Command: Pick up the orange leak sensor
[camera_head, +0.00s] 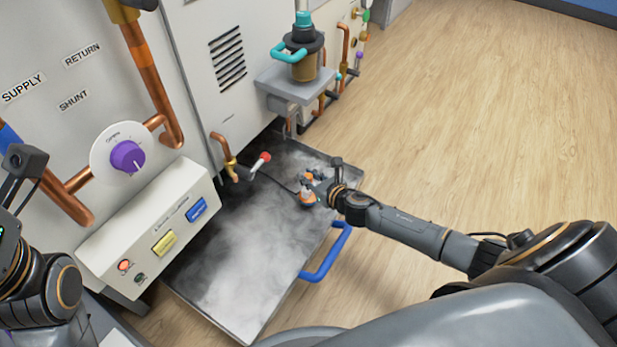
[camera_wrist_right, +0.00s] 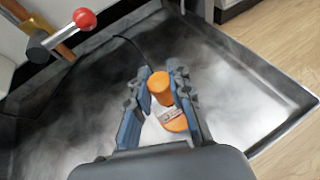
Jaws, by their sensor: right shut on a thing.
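The orange leak sensor (camera_wrist_right: 161,91) sits between the two fingers of my right gripper (camera_wrist_right: 161,84) in the right wrist view. It has an upright orange cylinder, a wider orange base and a pale label. In the head view the sensor (camera_head: 307,197) shows partly behind my right gripper (camera_head: 312,187), over the grey metal tray. The fingers are closed on the sensor. I cannot tell whether its base touches the tray floor. In the head view part of my left arm shows at the left edge, but its fingertips are not in view.
The metal tray (camera_head: 222,310) has a raised rim, a blue handle (camera_head: 328,255) and pale mist over its floor. A red-knobbed lever (camera_head: 265,157) and a dark cable are near the sensor. A panel with a purple dial (camera_head: 127,156) stands left. Wooden floor is clear at right.

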